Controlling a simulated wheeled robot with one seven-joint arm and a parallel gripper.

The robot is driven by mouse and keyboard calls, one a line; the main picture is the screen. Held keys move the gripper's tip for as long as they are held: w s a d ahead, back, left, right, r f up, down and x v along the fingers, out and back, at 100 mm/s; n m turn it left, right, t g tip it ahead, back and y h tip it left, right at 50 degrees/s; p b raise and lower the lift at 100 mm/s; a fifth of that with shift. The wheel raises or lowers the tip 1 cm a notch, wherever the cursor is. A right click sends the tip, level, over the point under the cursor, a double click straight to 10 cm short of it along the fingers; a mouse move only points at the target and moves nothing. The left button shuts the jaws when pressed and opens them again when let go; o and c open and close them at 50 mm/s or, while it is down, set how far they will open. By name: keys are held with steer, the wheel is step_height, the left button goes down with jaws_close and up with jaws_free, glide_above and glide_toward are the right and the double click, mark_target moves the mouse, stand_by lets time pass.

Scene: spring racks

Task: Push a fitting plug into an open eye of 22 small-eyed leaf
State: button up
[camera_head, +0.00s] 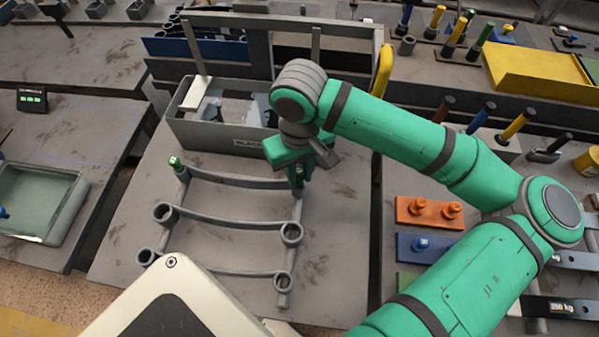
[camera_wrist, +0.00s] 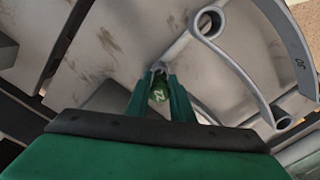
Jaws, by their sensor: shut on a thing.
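In the head view three grey leaves lie on the grey table. The far, small-eyed leaf (camera_head: 235,182) has a green plug (camera_head: 175,163) standing in its left eye. My gripper (camera_head: 298,180) is over that leaf's right end, shut on another green plug. In the wrist view the held plug (camera_wrist: 158,92), with a pale marking, sits between my gripper's fingers (camera_wrist: 160,86), right at the small eye (camera_wrist: 159,67). How deep the plug sits in this eye cannot be told; the fingers partly hide it.
The middle leaf (camera_head: 225,223) and near leaf (camera_head: 213,272) have larger, open eyes. A grey bin (camera_head: 215,135) stands behind the leaves. An orange block (camera_head: 428,212) and a blue block (camera_head: 410,246) with plugs lie to the right.

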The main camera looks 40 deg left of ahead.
steer(key=shift+f, duration=0.3)
stand_by(0.5)
steer(key=shift+f, duration=0.2)
steer(key=shift+f, duration=0.45)
steer(key=o, duration=1.4)
steer(key=shift+o, duration=0.2)
steer(key=shift+r, duration=0.1)
steer(key=shift+r, duration=3.4)
